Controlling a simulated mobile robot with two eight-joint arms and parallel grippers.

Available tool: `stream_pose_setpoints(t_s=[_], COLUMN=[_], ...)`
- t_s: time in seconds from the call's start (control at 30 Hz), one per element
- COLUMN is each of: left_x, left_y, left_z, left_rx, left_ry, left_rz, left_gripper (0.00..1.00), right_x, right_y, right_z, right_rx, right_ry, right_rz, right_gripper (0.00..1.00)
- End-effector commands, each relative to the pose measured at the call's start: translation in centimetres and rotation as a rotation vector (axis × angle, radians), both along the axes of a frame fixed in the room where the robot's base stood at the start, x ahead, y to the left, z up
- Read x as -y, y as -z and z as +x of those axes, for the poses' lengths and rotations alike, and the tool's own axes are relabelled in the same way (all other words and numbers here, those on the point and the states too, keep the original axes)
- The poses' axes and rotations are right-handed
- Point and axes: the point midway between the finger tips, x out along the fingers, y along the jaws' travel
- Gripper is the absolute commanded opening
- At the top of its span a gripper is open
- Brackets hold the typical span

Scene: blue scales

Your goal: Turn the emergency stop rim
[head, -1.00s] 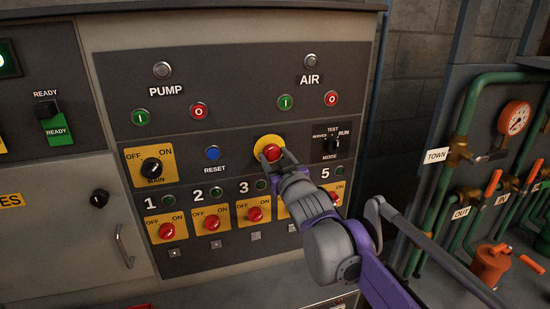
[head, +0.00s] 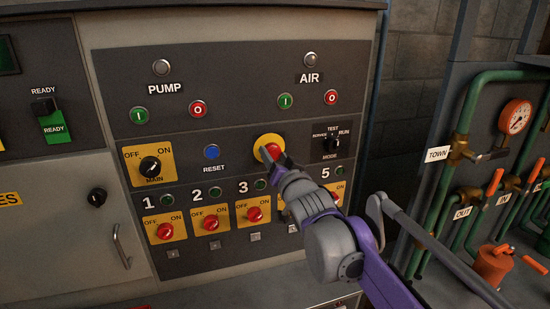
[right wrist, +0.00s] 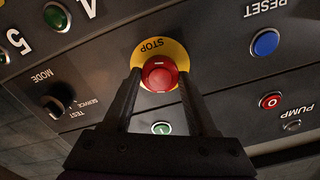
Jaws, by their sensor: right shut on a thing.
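The emergency stop is a red mushroom button (head: 273,150) with a wide rim on a round yellow plate (head: 265,141) in the dark panel. In the right wrist view the red button (right wrist: 160,73) sits in front of the yellow plate marked STOP (right wrist: 153,47). My right gripper (head: 272,156) is at the button, shut on its rim. In the right wrist view the two fingers of my right gripper (right wrist: 160,76) stand on either side of the rim. In the head view the gripper hides part of the button. My left gripper is not in view.
Beside the stop are the blue RESET button (head: 212,152) and the black MODE switch (head: 331,146). Below is a row of red switches on yellow plates (head: 210,223), partly hidden by my arm. Green pipes (head: 462,120) stand at the right.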

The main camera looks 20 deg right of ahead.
Motion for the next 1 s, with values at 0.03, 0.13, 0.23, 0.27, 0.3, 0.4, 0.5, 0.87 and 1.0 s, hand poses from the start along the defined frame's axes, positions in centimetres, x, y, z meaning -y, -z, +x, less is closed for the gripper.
stream_pose_setpoints(t_s=[0.03, 0.13, 0.23, 0.27, 0.3, 0.4, 0.5, 0.87, 1.0], left_x=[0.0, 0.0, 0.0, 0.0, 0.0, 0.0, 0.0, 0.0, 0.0], left_y=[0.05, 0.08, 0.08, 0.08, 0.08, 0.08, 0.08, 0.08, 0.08], left_z=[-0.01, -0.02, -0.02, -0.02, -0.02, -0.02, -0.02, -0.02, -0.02], left_rx=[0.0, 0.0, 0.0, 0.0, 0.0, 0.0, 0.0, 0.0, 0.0], left_ry=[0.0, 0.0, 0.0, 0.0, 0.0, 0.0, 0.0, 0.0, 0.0], left_rz=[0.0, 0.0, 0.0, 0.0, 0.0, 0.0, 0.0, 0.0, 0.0], left_gripper=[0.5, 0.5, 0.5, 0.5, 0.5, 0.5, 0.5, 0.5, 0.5], right_x=[-0.01, 0.0, -0.01, -0.01, -0.01, 0.0, 0.0, -0.01, 0.0], right_y=[0.02, 0.01, 0.0, -0.01, -0.01, -0.02, -0.02, -0.01, -0.01], right_z=[0.02, 0.02, 0.03, 0.03, 0.03, 0.03, 0.03, 0.02, 0.0], right_rx=[0.0, -0.001, -0.001, -0.001, -0.001, -0.001, -0.001, -0.001, -0.001], right_ry=[0.0, 0.0, 0.0, 0.0, 0.0, 0.0, 0.0, 0.0, 0.0], right_rz=[0.011, 0.026, 0.033, 0.034, 0.035, 0.035, 0.034, 0.033, 0.033], right_gripper=[0.03, 0.03, 0.03, 0.03, 0.03, 0.03, 0.03, 0.89, 0.89])
